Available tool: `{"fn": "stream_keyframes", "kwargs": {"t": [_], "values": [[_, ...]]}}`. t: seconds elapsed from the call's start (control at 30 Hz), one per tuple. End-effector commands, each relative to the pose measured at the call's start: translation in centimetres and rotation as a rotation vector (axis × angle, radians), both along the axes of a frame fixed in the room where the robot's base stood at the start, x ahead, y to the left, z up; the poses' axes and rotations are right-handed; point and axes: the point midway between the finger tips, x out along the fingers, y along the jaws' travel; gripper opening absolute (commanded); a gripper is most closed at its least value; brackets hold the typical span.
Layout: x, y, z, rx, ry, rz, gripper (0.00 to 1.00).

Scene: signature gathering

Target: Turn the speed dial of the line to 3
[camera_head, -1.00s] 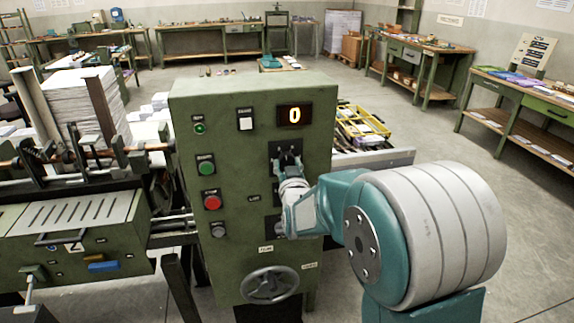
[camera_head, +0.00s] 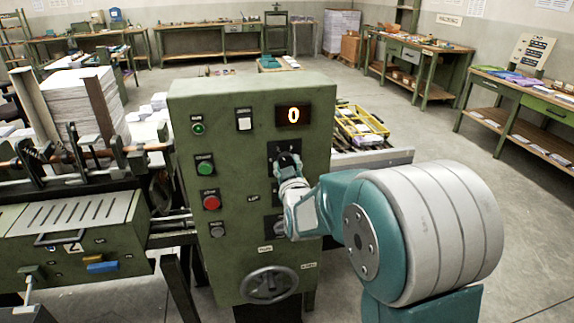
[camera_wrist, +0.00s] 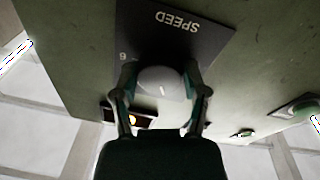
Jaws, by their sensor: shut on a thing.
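The speed dial sits on a black plate (camera_head: 272,152) on the front of the green control cabinet (camera_head: 236,152). In the wrist view the plate (camera_wrist: 200,38) is marked SPEED, with a digit that looks like a 6 near its edge. The dial's pale round knob (camera_wrist: 160,82) is between the two fingers of my gripper (camera_wrist: 162,75), which is shut on it. In the head view my gripper (camera_head: 288,163) covers the knob, so its pointer setting is hidden. The display (camera_head: 293,115) above the dial reads 0.
Green (camera_head: 205,167) and red (camera_head: 211,202) push buttons and a grey knob (camera_head: 217,229) are left of the dial. A white switch (camera_head: 244,120) is above them. A handwheel (camera_head: 270,285) is below. A yellow rack (camera_head: 362,128) stands behind the cabinet at right.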

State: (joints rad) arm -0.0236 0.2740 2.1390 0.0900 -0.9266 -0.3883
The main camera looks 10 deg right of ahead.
Motion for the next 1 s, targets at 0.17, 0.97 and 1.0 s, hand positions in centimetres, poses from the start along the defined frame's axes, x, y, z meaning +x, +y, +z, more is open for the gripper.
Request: {"fn": "stream_keyframes", "kwargs": {"t": [0.17,0.97,1.0], "values": [[0.1,0.1,0.2,0.000,-0.005,0.003,0.93],[-6.3,0.5,-0.5,0.001,-0.001,0.003,0.93],[-7.2,0.6,-0.6,0.001,-0.003,0.002,0.93]]}}
